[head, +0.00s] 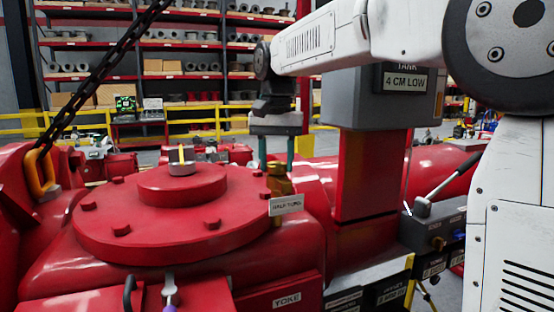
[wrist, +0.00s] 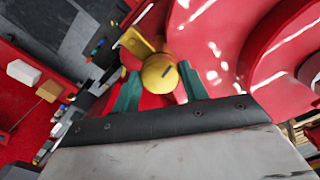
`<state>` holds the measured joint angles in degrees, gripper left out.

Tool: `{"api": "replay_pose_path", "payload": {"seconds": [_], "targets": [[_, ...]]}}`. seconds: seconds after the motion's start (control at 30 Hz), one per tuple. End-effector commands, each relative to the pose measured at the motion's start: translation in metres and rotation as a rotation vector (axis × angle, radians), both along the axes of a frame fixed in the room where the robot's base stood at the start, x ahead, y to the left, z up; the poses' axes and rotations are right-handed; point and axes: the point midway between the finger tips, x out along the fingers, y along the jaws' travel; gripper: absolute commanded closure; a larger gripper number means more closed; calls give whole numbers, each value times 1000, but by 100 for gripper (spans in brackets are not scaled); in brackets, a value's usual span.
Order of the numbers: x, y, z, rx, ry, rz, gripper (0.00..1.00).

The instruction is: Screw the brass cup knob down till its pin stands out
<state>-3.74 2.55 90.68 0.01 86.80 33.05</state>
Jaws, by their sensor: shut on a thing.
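The brass cup knob (head: 280,185) stands upright at the right edge of the round red flange, behind a small white label. My gripper (head: 277,158) comes down over it from above, with green fingers on either side. In the wrist view the knob (wrist: 157,76) is a round golden disc between the fingertips, and my gripper (wrist: 160,84) is shut on it. A small dark bar-shaped mark shows on the knob's face; I cannot tell if it is the pin or a slot. The knob's lower part is partly hidden by the label.
The bolted red flange (head: 150,230) lies to the left, with a grey cap (head: 181,165) on top. A grey box marked "4 CM LOW" (head: 385,95) on a red column stands to the right. A dark chain (head: 105,75) hangs at the left.

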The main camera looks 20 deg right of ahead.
Motion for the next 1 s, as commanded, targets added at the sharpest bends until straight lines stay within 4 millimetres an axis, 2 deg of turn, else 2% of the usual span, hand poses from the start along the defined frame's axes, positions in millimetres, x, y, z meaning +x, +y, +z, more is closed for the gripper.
{"api": "replay_pose_path", "payload": {"seconds": [0.6,1.0], "targets": [[1,0,1,0,-5,-564,79],[2,0,1,0,-5,-785,79]]}}
